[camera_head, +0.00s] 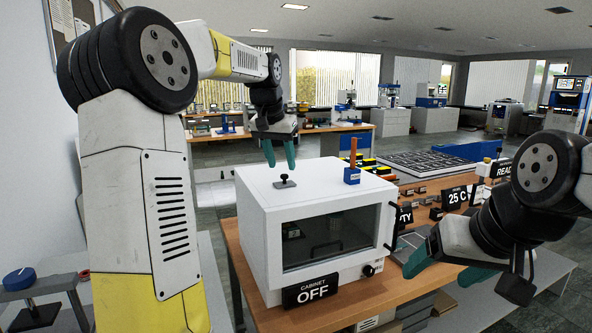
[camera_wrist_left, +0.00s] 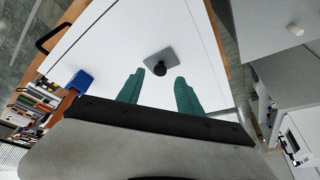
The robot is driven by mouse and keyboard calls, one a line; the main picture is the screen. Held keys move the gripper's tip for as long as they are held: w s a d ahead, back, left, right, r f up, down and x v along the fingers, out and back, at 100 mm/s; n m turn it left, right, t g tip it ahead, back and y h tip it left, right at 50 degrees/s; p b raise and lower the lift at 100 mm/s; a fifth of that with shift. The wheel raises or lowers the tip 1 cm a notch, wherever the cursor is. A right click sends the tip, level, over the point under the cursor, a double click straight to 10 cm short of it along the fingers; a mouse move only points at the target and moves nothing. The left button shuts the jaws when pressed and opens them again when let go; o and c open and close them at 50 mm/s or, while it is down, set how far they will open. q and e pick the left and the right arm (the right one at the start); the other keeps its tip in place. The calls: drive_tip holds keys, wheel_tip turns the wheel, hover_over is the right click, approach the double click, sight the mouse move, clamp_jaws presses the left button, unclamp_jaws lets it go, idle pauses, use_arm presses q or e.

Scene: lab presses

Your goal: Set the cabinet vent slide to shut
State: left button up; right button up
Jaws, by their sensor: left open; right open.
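The white cabinet (camera_head: 262,220) stands on a wooden bench, with a dark glass door and a sign (camera_head: 311,290) reading CABINET OFF. On its top is a small dark knob on a plate (camera_head: 285,181), which appears to be the vent slide. The knob also shows in the left wrist view (camera_wrist_left: 160,67), just beyond the fingertips. My left gripper (camera_head: 280,165) is open above the cabinet top, close to the knob and not around it; its teal fingers show in the left wrist view (camera_wrist_left: 158,82). My right gripper (camera_head: 443,270) is open and empty, right of the cabinet.
A blue block with an orange-brown upright handle (camera_head: 353,168) stands on the cabinet top at the back right. A black door handle (camera_head: 393,226) projects at the right front. Signs (camera_head: 457,197) and small parts crowd the bench to the right.

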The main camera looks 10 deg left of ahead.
sight(283, 176)
use_arm(q)
drive_tip(key=shift+x, duration=1.65)
drive_tip(key=shift+c, duration=0.4)
drive_tip(key=shift+s, duration=0.1)
clamp_jaws()
